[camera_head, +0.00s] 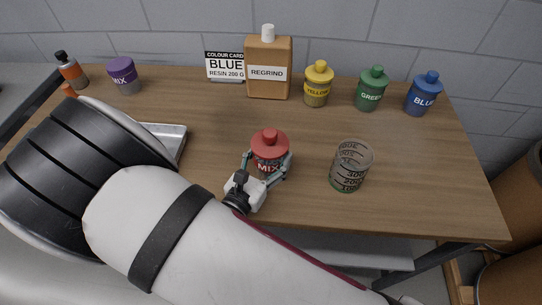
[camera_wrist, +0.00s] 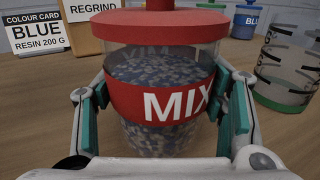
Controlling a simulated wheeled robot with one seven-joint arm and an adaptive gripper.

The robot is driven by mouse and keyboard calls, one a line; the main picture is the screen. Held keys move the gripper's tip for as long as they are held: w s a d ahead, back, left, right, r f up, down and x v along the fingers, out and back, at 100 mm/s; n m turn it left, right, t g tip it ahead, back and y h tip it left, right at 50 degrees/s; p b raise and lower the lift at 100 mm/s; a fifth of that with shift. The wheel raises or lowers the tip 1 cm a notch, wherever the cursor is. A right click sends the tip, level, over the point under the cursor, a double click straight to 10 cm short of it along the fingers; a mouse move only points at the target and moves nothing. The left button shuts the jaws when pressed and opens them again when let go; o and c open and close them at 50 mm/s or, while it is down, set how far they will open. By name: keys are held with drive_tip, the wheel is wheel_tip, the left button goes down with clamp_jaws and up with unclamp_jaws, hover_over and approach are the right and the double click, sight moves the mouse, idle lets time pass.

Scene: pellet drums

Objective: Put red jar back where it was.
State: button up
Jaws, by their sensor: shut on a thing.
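The red jar (camera_head: 270,147) has a red lid and a red band marked MIX, and stands upright at the middle front of the table. My gripper (camera_head: 266,175) is shut on it, with one finger on each side. In the wrist view the red jar (camera_wrist: 165,85) fills the middle, with dark blue-grey and pale pellets inside. The green-padded fingers of my gripper (camera_wrist: 165,110) flank it. I cannot tell whether its base touches the table.
A clear measuring beaker (camera_head: 350,167) stands close on the right. Yellow (camera_head: 317,85), green (camera_head: 371,90) and blue (camera_head: 422,95) jars, a REGRIND bottle (camera_head: 268,68) and a BLUE colour card (camera_head: 225,66) line the back. A purple MIX jar (camera_head: 124,76) and metal tray (camera_head: 167,138) are left.

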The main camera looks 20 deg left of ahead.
drive_tip(key=shift+f, duration=0.15)
drive_tip(key=shift+f, duration=0.1)
drive_tip(key=shift+f, duration=0.1)
drive_tip(key=o, duration=1.5)
drive_tip(key=shift+o, duration=0.2)
drive_tip(key=shift+r, duration=0.2)
